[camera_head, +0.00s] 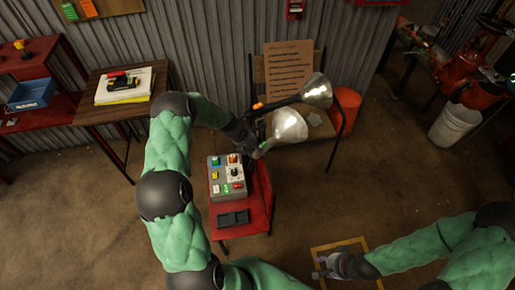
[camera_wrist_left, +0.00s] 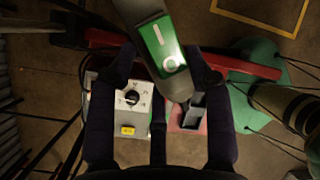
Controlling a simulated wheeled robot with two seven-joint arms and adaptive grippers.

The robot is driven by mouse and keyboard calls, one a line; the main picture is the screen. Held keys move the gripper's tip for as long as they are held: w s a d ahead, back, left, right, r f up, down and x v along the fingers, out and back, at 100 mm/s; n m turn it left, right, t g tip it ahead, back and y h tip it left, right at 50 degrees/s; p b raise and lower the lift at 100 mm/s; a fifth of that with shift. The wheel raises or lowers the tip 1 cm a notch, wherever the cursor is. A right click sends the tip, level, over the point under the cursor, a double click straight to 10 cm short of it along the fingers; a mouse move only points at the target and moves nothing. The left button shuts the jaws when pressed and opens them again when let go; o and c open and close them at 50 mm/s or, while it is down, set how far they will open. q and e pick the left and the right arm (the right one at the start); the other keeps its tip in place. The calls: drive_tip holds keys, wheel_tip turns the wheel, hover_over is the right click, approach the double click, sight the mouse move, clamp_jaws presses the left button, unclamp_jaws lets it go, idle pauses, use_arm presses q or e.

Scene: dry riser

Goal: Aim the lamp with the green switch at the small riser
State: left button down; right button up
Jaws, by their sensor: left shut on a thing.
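The lamp with the green switch shows its bright silver shade (camera_head: 289,126) in the head view, pointing right. Its grey body with the green switch (camera_wrist_left: 160,42) lies between the fingers of my left gripper (camera_wrist_left: 162,68) in the left wrist view. My left gripper (camera_head: 254,144) is shut on this lamp above the red stand. A second lamp (camera_head: 316,91) with an orange switch is just behind it. Red riser pipework (camera_head: 472,60) stands at the far right; I cannot tell which part is the small riser. My right gripper (camera_head: 334,268) is low at the front, its fingers unclear.
A grey control box (camera_head: 227,176) with buttons sits on the red stand (camera_head: 259,200). A yellow square (camera_head: 352,242) marks the floor. Open floor lies right of the stand.

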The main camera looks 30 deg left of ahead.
use_arm(q)
drive_tip(key=shift+a+m, duration=0.15)
drive_tip(key=shift+m, duration=0.35)
drive_tip(key=shift+f+h+p, duration=0.1)
drive_tip(key=shift+h+p, duration=0.2)
drive_tip(key=c, duration=0.5)
unclamp_jaws()
drive_tip(key=shift+w, duration=0.1)
drive_tip(key=shift+a, duration=0.1)
drive_tip(key=v, duration=1.2)
drive_tip(key=shift+w, duration=0.1)
